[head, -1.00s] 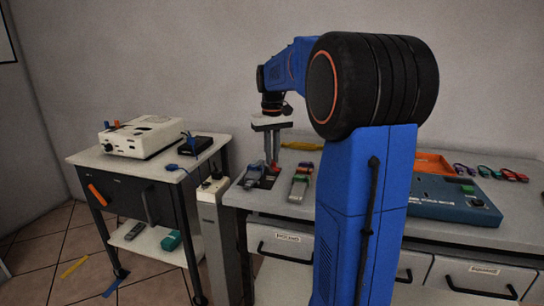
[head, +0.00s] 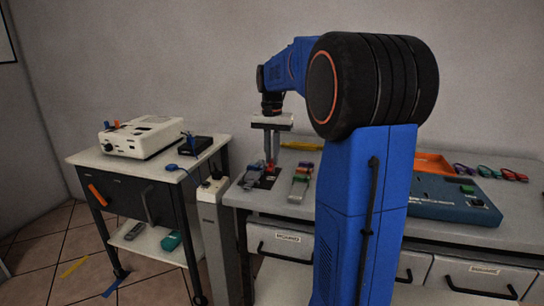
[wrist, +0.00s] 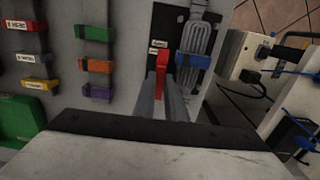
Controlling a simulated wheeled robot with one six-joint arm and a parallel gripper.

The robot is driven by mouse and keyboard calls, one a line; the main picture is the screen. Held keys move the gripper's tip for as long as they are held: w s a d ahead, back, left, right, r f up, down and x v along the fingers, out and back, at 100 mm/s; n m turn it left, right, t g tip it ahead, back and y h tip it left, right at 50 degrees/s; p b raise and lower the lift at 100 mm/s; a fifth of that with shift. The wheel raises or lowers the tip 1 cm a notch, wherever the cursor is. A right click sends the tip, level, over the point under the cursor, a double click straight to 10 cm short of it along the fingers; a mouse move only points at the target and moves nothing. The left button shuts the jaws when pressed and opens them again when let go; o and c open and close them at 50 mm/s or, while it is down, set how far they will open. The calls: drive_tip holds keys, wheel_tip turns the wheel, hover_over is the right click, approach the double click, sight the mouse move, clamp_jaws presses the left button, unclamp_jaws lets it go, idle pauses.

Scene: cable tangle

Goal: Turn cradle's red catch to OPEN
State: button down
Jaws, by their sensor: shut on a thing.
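The red catch (wrist: 162,64) stands upright in the wrist view, on the black plate of the cradle (wrist: 162,22). My gripper (wrist: 160,83) is shut on the red catch, with one finger on each side. In the head view my gripper (head: 271,160) points straight down at the cradle, and a bit of red (head: 270,168) shows at its tips. Small white labels sit by the catch, too small to read.
Left of the cradle in the wrist view are green, orange and purple clips (wrist: 95,66) and labelled red and yellow ones (wrist: 33,58). In the head view a cart (head: 85,160) with a cream box (head: 142,137) stands left. A grey post (head: 212,212) separates it from the bench.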

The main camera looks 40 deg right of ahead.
sight(272, 160)
idle(0.5)
drive_tip(key=c, duration=1.8)
unclamp_jaws()
wheel_tip(272, 160, up, 17)
drive_tip(key=shift+r, duration=0.2)
